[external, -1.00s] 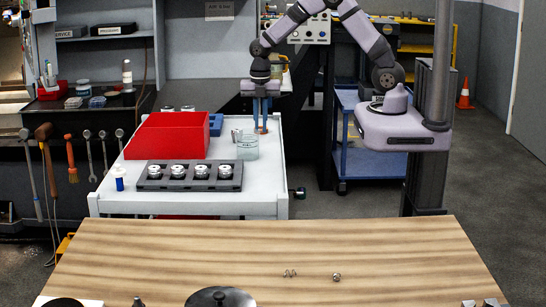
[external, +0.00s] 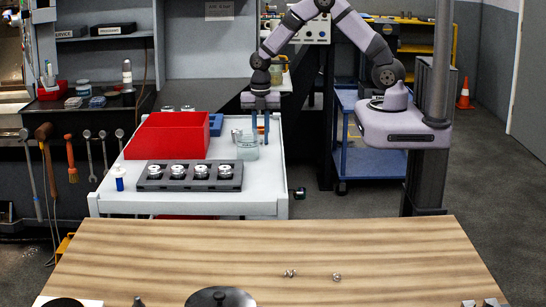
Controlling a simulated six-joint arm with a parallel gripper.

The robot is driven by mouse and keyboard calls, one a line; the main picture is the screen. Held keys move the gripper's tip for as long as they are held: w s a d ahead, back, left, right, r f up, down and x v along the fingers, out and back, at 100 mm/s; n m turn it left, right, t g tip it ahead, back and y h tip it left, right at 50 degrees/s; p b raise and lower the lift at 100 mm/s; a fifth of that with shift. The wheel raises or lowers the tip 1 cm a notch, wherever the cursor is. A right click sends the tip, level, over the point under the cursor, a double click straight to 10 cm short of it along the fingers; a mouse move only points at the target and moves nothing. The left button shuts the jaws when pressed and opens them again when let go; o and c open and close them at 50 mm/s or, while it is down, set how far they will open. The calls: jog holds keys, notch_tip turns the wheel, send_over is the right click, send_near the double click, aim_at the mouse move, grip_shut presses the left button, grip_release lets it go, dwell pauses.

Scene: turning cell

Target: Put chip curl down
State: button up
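My gripper (external: 261,128) points down over the far right part of the white cart, just right of the glass beaker (external: 247,149). A small metal curl (external: 290,273) lies on the wooden bench in the foreground. A second small shiny piece (external: 336,277) lies to its right; it is too small to tell whether it is a chip curl. My gripper is far from both. Whether any curl is inside the beaker, I cannot tell.
The white cart (external: 215,208) carries a red bin (external: 168,142), a dark tray (external: 158,185) with several round metal parts, a blue block (external: 216,124) and a small blue-and-white bottle (external: 119,178). The middle of the wooden bench (external: 200,250) is mostly clear.

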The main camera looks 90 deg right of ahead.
aim_at(261, 139)
jog(key=shift+o, duration=0.5)
jog(key=shift+r, duration=0.1)
jog(key=shift+r, duration=0.7)
notch_tip(261, 139, up, 11)
jog(key=b, duration=0.3)
jog(key=s+a+f+m, duration=0.3)
jog(key=s+a+m, duration=0.3)
jog(key=s+m, duration=0.2)
jog(key=s+a+f+m, duration=0.4)
jog(key=s+a+m, duration=0.3)
jog(key=s+m, duration=0.2)
jog(key=shift+s+m, duration=0.25)
jog(key=shift+m, duration=0.25)
jog(key=shift+o, duration=0.7)
jog(key=shift+f, duration=0.1)
